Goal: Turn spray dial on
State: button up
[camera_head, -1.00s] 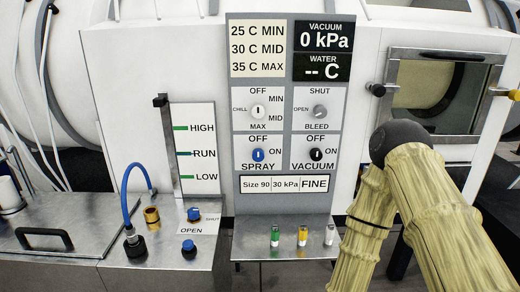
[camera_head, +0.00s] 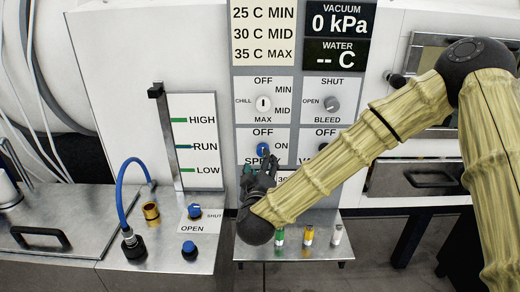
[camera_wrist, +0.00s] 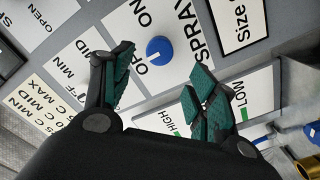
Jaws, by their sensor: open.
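The blue spray dial (camera_head: 263,150) sits on a white panel with OFF above it and ON at its right. It also shows in the wrist view (camera_wrist: 159,49), where its white mark appears to point toward OFF. My gripper (camera_head: 262,168) is just below the dial in the head view and covers part of the SPRAY label. In the wrist view my gripper (camera_wrist: 163,72) is open, with its dark green finger pads apart and the dial visible between and beyond them. The pads do not appear to touch the dial.
The white chill dial (camera_head: 263,103) and grey bleed dial (camera_head: 332,103) are above. A steel shelf (camera_head: 322,251) with small colored-topped vials is below. A level gauge (camera_head: 195,147) and blue hose (camera_head: 126,190) stand left.

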aim_at(261, 153)
jog(key=w, duration=0.3)
jog(key=w+p, duration=0.1)
jog(key=w, duration=0.1)
jog(key=w+p, duration=0.1)
jog(key=w, duration=0.2)
jog(key=shift+w+d, duration=0.3)
jog(key=shift+d, duration=0.1)
jog(key=shift+c, duration=0.3)
jog(key=c, duration=1)
jog(key=shift+a, duration=0.15)
